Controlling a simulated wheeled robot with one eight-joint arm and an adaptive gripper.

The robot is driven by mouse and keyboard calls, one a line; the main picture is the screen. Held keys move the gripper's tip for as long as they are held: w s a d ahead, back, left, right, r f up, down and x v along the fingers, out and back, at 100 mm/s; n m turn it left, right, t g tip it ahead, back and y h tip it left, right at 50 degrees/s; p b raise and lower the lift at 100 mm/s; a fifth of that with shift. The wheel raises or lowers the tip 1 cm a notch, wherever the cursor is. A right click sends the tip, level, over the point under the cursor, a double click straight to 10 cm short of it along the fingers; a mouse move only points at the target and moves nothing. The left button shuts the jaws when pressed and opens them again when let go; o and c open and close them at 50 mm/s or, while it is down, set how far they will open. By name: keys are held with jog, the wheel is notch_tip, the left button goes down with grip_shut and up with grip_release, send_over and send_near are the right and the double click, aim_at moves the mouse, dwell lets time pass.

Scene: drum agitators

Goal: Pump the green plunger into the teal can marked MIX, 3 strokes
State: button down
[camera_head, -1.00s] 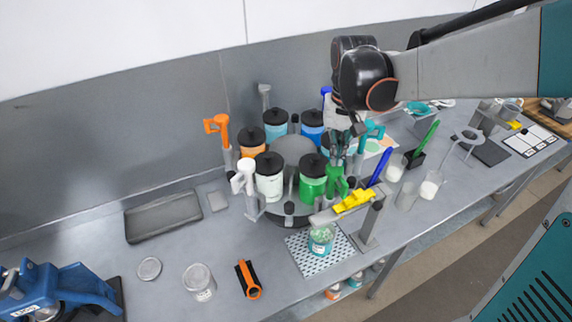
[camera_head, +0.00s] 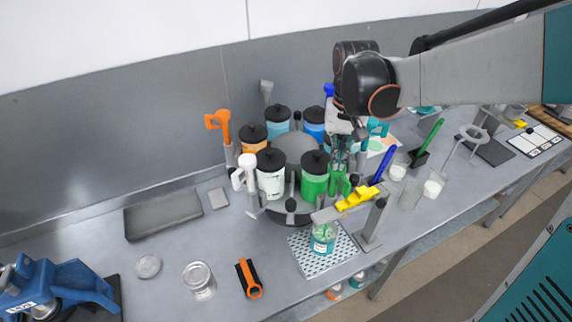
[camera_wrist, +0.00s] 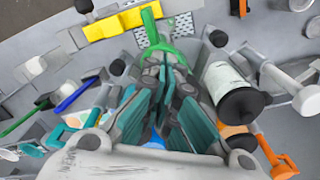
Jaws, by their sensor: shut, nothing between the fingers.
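The green plunger (camera_head: 340,183) stands on the front right of the round carousel, beside the green canister (camera_head: 314,176). In the wrist view, its green handle (camera_wrist: 166,48) shows just past my fingertips. My gripper (camera_head: 342,166) is above and behind the handle in the head view. Its teal-padded fingers (camera_wrist: 163,72) come together at the tips and are empty; whether they touch the handle I cannot tell. The teal can (camera_head: 322,239) sits on the perforated plate below the yellow-topped spout arm, with pale green contents. Its MIX marking is too small to read.
The yellow-topped arm (camera_head: 357,199) stands close in front. Cups (camera_head: 433,186) and a blue-handled tool (camera_head: 382,166) stand right. Front-left bench is partly clear.

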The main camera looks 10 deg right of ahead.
jog(key=shift+s+a+f+b, duration=0.1)
jog(key=shift+s+f+b, duration=0.1)
jog(key=shift+f+b, duration=0.65)
jog(key=shift+s+a+f+b, duration=0.1)
jog(key=shift+s+f+b, duration=0.1)
jog(key=shift+f+b, duration=0.6)
jog(key=shift+f+p, duration=0.15)
jog(key=shift+p, duration=0.15)
jog(key=shift+r+p, duration=2.05)
jog(key=shift+r, duration=1.1)
jog(key=shift+f, duration=0.15)
